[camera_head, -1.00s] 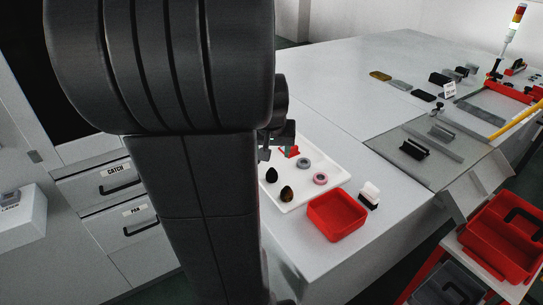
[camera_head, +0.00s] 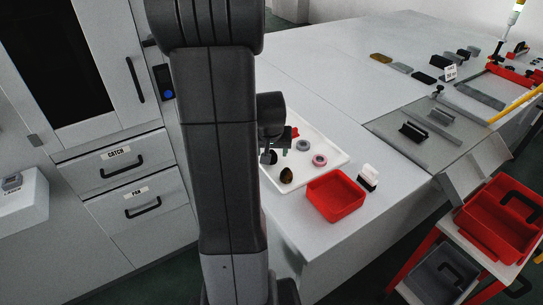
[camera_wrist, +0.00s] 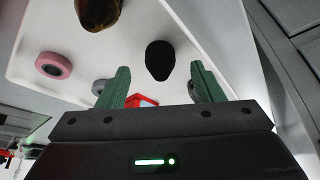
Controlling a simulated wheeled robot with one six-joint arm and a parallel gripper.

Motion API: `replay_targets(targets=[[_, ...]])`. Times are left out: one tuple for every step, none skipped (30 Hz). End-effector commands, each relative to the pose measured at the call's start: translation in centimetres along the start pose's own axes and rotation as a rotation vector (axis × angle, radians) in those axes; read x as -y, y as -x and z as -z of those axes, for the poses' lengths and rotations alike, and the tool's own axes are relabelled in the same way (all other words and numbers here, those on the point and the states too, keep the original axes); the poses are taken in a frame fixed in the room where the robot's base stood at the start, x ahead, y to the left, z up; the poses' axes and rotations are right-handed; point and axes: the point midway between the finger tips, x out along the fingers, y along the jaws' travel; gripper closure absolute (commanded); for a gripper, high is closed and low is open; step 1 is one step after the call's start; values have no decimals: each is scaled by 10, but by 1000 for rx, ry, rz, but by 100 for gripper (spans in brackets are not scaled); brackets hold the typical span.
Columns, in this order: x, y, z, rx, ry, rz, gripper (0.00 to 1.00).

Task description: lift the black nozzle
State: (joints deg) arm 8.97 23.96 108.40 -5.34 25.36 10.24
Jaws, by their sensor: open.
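The black nozzle (camera_wrist: 160,60) is a dark egg-shaped piece on the white tray (camera_wrist: 210,45). In the wrist view it lies ahead of my gripper (camera_wrist: 159,76), between the lines of its two green fingers. The fingers are spread apart with nothing held. In the head view my gripper (camera_head: 278,151) is over the left part of the tray, and the nozzle (camera_head: 272,157) is partly hidden by it. I cannot tell the exact height between them.
A brown egg-shaped piece (camera_head: 286,175) lies close to the nozzle. A pink ring (camera_head: 319,160) and a grey ring (camera_head: 302,145) lie farther right on the tray. A red bin (camera_head: 335,196) and a black-and-white block (camera_head: 368,177) stand beside the tray.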

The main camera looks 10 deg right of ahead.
Motion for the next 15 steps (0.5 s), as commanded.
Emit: replay_targets(targets=[[0,-6,0,4,0,0,39],[0,-10,-1,5,0,0,39],[0,-14,0,3,-1,0,39],[0,-17,0,3,-1,0,39],[0,-20,0,3,-1,0,39],[0,-22,0,2,-2,0,39],[0,-24,0,1,-2,0,39],[0,-25,0,0,-2,1,39],[0,-27,0,0,-2,1,39],[0,-27,0,0,-2,1,39],[0,-28,0,0,-2,1,39],[0,-28,0,0,-2,1,39],[0,-28,0,0,-2,1,39],[0,-28,0,0,-2,1,39],[0,-28,0,0,-2,1,39]])
